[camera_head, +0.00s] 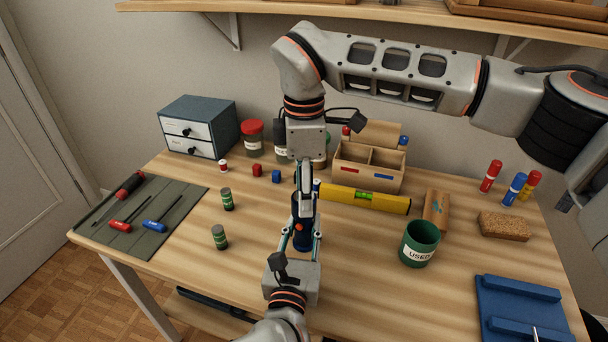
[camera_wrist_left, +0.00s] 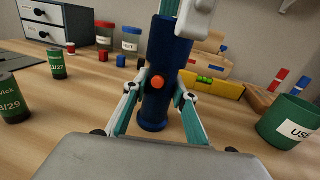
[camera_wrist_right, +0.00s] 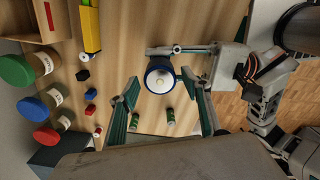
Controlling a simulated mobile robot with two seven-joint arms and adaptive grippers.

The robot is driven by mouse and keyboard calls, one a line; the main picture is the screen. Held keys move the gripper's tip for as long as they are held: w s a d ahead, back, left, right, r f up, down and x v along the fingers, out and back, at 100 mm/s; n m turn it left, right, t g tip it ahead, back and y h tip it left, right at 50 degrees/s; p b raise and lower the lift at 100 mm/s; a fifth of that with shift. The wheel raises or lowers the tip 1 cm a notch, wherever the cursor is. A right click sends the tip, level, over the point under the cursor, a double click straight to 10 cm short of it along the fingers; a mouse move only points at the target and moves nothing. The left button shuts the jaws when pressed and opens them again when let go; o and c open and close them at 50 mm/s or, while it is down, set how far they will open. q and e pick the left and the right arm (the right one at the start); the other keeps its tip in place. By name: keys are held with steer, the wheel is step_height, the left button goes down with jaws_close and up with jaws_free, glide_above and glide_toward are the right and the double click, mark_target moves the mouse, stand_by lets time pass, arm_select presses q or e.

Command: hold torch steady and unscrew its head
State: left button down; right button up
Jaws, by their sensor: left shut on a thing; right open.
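The torch (camera_wrist_left: 168,60) is dark blue with an orange button, upright over the desk; I cannot tell whether its base touches. My left gripper (camera_head: 303,236) is shut on its body, with fingers on both sides. In the right wrist view the torch's pale lens (camera_wrist_right: 160,79) faces up towards my right wrist. My right gripper (camera_head: 306,198) points down from above, open, with its fingers apart on either side of the torch head. The head is partly hidden by the right gripper in the head view.
Two green batteries (camera_head: 227,199) stand left of the torch, by a tool mat (camera_head: 160,212) with screwdrivers. A yellow level (camera_head: 370,200) and wooden organiser (camera_head: 384,180) lie behind. A green "USED" cup (camera_head: 419,243) and blue stand (camera_head: 520,306) are at right.

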steer(key=shift+f, duration=1.55)
